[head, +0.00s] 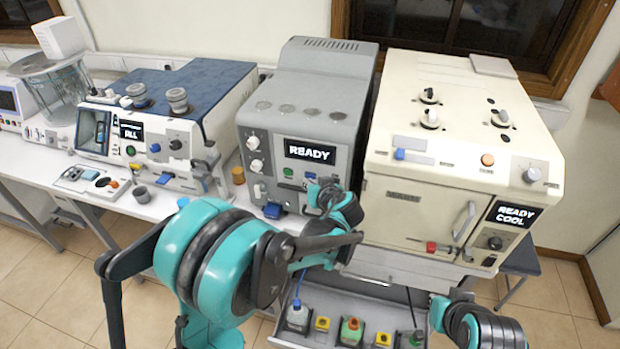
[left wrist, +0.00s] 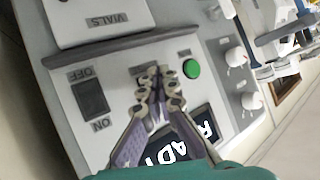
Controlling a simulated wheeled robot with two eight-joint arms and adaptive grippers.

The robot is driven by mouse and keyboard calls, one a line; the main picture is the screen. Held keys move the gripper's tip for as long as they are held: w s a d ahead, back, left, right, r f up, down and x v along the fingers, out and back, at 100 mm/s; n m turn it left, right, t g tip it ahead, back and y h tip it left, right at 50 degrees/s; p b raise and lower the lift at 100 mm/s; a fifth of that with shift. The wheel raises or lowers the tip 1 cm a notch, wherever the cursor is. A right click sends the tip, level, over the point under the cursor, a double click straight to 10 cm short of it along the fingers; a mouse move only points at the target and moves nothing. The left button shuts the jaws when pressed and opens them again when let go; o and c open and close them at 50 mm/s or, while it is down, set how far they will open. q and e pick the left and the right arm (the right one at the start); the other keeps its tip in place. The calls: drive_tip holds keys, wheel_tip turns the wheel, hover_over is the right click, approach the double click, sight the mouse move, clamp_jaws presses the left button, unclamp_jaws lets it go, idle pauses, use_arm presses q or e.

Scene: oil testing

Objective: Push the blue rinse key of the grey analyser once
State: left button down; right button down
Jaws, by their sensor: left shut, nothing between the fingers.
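The grey analyser (head: 342,97) stands in the middle of the head view, with a READY screen (head: 310,152) and a round green button (head: 289,172) on its front. A small blue patch, apparently the blue rinse key (head: 310,176), shows right of the green button, beside my left gripper (head: 322,192). In the left wrist view my left gripper (left wrist: 150,82) is shut and empty, its tips at the panel between the green button (left wrist: 192,68) and the ON/OFF switch (left wrist: 90,98). The tips hide the key there; I cannot tell whether they touch it. My right gripper is out of view.
A cream machine (head: 460,120) stands close on the right, and a blue-topped machine (head: 190,90) on the left. A ledge labelled VIALS (left wrist: 110,22) is near the fingertips.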

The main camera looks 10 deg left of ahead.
use_arm(q)
drive_tip(key=shift+w, duration=0.4)
idle(0.7)
idle(0.3)
drive_tip(key=shift+s, duration=0.8)
drive_tip(key=shift+s, duration=0.1)
drive_tip(key=s, duration=0.4)
drive_tip(key=shift+s+a+b, duration=0.1)
drive_tip(key=shift+s+b, duration=0.2)
drive_tip(key=shift+s, duration=0.1)
idle(0.3)
